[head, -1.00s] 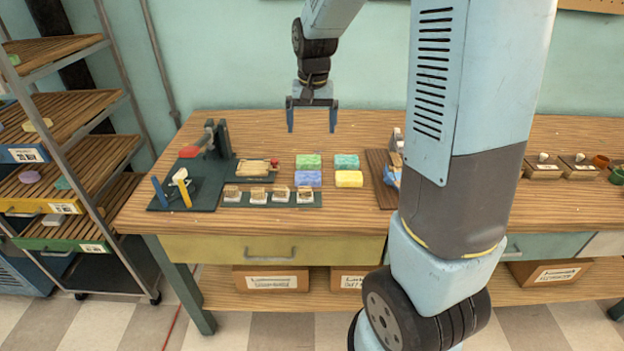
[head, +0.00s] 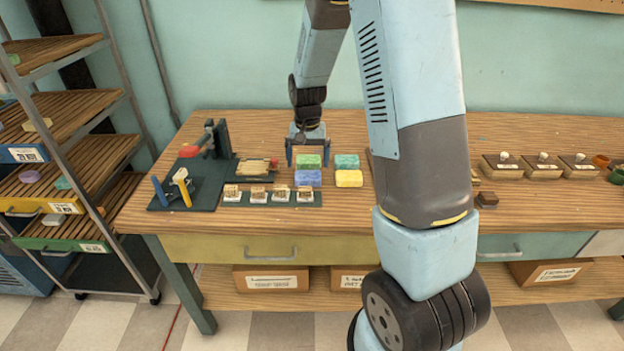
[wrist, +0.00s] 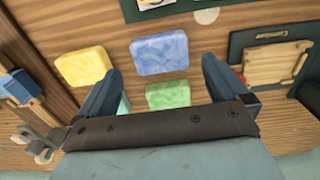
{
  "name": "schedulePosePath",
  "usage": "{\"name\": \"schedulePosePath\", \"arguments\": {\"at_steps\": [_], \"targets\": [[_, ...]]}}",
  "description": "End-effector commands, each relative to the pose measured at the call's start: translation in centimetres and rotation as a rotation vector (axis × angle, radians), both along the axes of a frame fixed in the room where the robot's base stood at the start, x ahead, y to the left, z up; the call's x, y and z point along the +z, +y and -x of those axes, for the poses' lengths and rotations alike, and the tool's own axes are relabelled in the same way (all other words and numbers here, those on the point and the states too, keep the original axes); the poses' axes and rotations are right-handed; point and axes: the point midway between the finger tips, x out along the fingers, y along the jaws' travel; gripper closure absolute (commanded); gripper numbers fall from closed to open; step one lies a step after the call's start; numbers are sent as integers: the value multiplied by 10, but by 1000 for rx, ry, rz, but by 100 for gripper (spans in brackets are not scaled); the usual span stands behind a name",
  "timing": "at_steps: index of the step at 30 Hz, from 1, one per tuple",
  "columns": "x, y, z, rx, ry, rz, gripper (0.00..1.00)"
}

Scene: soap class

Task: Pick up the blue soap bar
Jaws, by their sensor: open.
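The blue soap bar (head: 308,178) lies on the wooden table in front of the green bar (head: 308,161) and left of the yellow bar (head: 348,178). A teal bar (head: 346,161) lies right of the green one. My gripper (head: 307,164) is open and empty, behind and above the soap bars in the head view. In the wrist view, the blue bar (wrist: 159,53) lies in front of the open fingers, with the green bar (wrist: 168,95) between them. The yellow bar (wrist: 83,67) is at the left, and the teal bar is partly hidden by the left finger.
A dark mat with several stamps (head: 267,197) lies just in front of the soaps. A wooden board (head: 256,167) and a dark press (head: 216,139) stand to the left. My arm hides part of the table at right. A slatted rack (head: 74,150) stands further left.

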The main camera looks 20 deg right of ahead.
Motion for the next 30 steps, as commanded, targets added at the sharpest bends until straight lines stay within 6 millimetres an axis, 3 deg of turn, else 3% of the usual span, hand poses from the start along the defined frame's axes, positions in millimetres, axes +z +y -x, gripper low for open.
{"name": "schedulePosePath", "arguments": {"at_steps": [5,15,24,30], "targets": [[-11,-1,0,0,2,0,0],[-51,-2,-1,-2,1,0,0],[-54,-2,-1,-2,0,0,0],[-54,-2,-1,-1,0,0,18]]}}
